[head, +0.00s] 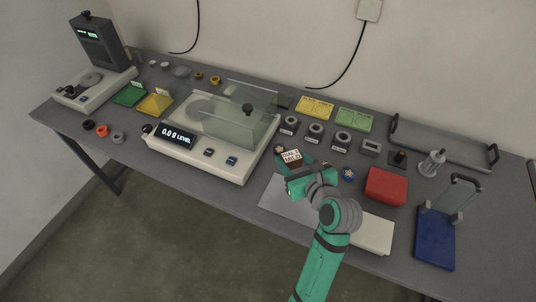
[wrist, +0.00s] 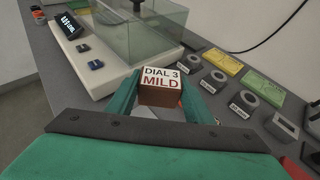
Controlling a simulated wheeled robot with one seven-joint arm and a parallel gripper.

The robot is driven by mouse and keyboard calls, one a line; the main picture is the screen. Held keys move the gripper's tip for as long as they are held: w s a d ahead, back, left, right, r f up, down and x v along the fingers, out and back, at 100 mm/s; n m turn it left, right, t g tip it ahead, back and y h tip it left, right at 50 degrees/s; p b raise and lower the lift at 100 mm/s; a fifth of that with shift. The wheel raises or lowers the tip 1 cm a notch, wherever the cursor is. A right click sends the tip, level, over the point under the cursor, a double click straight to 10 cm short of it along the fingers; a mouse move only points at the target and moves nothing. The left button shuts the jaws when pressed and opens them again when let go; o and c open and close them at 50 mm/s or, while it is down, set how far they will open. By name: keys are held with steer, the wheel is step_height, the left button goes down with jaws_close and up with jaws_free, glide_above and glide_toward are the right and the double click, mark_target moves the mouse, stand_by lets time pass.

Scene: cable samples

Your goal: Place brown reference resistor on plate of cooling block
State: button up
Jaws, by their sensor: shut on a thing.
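My gripper (head: 296,171) is shut on a brown block (head: 292,157) with a white label on top reading "DIAL 3 MILD". In the wrist view the brown block (wrist: 161,97) sits between the two green fingers, label facing the camera. It is held over the table, to the right of the balance. I cannot tell for certain whether this block is the brown reference resistor. No thing is clearly marked as the cooling block. A pale device with a round plate (head: 90,79) and a dark display tower (head: 99,40) stands at the far left.
A balance (head: 205,163) reading "0.0 g LEVEL" with a glass cover (head: 239,124) stands left of my gripper. Grey ring pieces (head: 315,130), a red box (head: 386,186), a blue stand (head: 435,238) and a grey tray (head: 440,150) lie to the right.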

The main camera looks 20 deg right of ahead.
steer(key=x, duration=0.4)
glide_above(274, 168)
steer(key=s, duration=0.1)
step_height(274, 168, down, 5)
steer(key=shift+r, duration=0.15)
steer(key=shift+w+d+f, duration=0.15)
steer(key=shift+f, duration=0.25)
steer(key=shift+w+f, duration=0.15)
steer(key=shift+f, duration=0.75)
steer(key=shift+w+f, duration=0.1)
steer(key=shift+f, duration=0.75)
steer(key=shift+f, duration=0.1)
steer(key=o, duration=0.9)
steer(key=shift+c, duration=0.2)
